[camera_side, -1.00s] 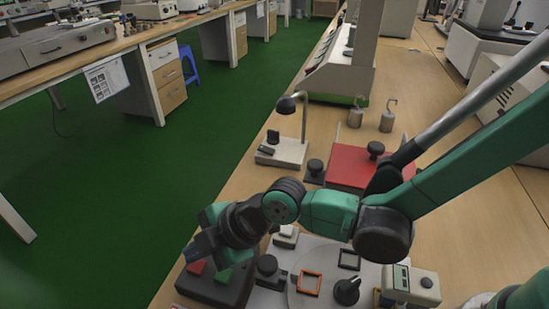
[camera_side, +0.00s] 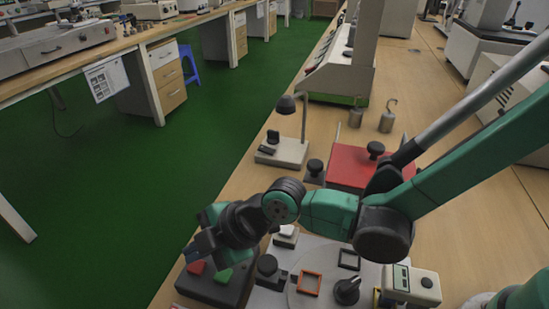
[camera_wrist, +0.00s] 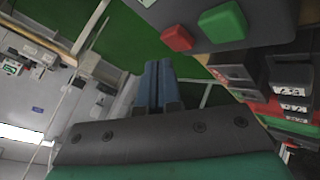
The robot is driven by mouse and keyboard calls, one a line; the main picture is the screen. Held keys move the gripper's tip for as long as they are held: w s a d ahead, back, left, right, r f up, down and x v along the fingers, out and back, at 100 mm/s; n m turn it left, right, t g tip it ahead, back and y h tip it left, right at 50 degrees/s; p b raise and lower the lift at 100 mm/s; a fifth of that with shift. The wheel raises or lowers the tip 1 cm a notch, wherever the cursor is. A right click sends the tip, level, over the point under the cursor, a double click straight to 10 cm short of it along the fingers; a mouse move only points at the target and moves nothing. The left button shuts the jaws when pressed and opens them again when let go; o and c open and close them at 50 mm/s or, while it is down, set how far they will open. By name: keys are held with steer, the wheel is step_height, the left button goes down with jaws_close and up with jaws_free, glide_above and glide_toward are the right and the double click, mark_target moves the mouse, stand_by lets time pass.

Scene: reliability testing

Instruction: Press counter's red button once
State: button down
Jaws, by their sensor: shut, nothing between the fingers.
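A dark box (camera_side: 222,291) stands at the bench's near left corner. On its top are a red button (camera_side: 197,267) and a green button (camera_side: 223,276); both also show in the wrist view, the red one (camera_wrist: 177,38) left of the green one (camera_wrist: 222,22). My gripper (camera_side: 196,252) is shut and empty, with its blue fingers just above and beside the red button in the side view. In the wrist view my gripper's fingertips (camera_wrist: 158,66) appear below and left of the red button, with a visible gap. I cannot tell the exact height between them.
Right of the box are a plate with a black knob (camera_side: 347,290), a small orange frame (camera_side: 310,283) and a pale device with a display (camera_side: 424,284). A red block (camera_side: 357,165) and a lamp-like stand (camera_side: 283,152) are farther back. Green floor lies left of the bench edge.

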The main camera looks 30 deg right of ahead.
mark_target(202, 265)
steer(key=shift+f, duration=0.15)
stand_by(0.6)
steer(key=shift+f, duration=0.3)
steer(key=shift+f, duration=0.4)
stand_by(0.5)
steer(key=shift+r, duration=0.85)
steer(key=shift+r, duration=0.1)
steer(key=shift+r, duration=2.4)
